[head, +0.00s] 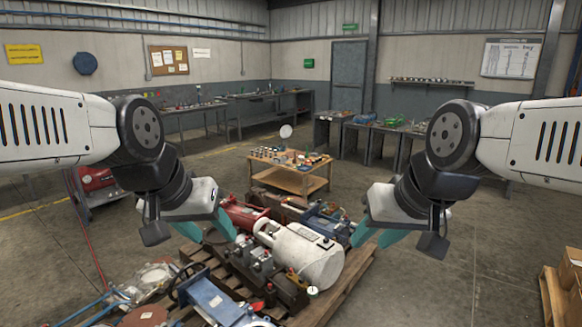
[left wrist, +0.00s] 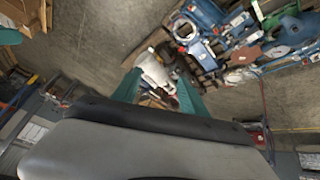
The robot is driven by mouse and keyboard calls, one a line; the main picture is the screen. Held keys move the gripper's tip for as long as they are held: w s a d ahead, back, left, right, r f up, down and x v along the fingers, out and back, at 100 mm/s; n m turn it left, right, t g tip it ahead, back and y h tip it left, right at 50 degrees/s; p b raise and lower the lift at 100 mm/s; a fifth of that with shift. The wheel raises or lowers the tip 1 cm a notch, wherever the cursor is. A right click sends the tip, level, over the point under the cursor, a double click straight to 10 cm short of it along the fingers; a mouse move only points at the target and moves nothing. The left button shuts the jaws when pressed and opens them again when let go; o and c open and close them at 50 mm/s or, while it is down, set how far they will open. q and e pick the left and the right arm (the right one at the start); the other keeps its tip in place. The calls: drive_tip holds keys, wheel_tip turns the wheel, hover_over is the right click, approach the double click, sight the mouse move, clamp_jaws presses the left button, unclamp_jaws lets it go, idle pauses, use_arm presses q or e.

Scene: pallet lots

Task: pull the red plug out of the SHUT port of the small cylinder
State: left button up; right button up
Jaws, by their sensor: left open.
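A pallet (head: 345,283) in front of me carries several machine parts. A large white cylinder (head: 305,252) lies in its middle. Blue cylinder-like bodies lie at the front (head: 212,300) and behind on the right (head: 325,222), and a red one (head: 240,213) lies at the back left. I cannot tell which is the small cylinder. Small red bits show near the front parts; no SHUT label or plug is legible. My left gripper (head: 218,238) is open and empty above the pallet's left side; its parted fingers also show in the left wrist view (left wrist: 158,76). My right gripper (head: 367,243) appears open and empty at the right side.
A wooden cart (head: 290,178) with many small parts stands behind the pallet. Workbenches (head: 268,105) line the back wall. Flanged parts and blue pipes (head: 150,275) crowd the front left. Cardboard boxes (head: 565,285) stand at far right. The floor right of the pallet is clear.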

use_arm(q)
drive_tip(key=shift+m+g, duration=0.5)
drive_tip(key=shift+g, duration=0.1)
drive_tip(key=w+f, duration=0.1)
drive_tip(key=w, duration=0.5)
drive_tip(key=w+f, duration=0.1)
drive_tip(key=w, duration=0.3)
drive_tip(key=shift+a+f, duration=0.3)
drive_tip(key=shift+f, duration=0.05)
drive_tip(key=shift+c, duration=0.4)
drive_tip(key=w+a+f+m+g+y, duration=0.1)
drive_tip(key=w+f, duration=0.8)
drive_tip(key=f, duration=0.4)
drive_tip(key=w+a+f+m+g, duration=0.1)
drive_tip(key=w+f+m+g, duration=0.1)
drive_tip(key=w+f, duration=0.9)
wheel_tip(320, 180, down, 21)
drive_tip(key=m+g, duration=0.1)
drive_tip(key=shift+m+g, duration=0.6)
drive_tip(key=shift+m, duration=0.3)
drive_tip(key=s+f, duration=0.2)
drive_tip(key=f, duration=0.5)
drive_tip(key=s+f, duration=0.3)
drive_tip(key=f, duration=0.4)
drive_tip(key=s+f, duration=0.3)
drive_tip(key=f, duration=0.4)
drive_tip(key=shift+d+f, duration=0.15)
drive_tip(key=shift+d, duration=0.15)
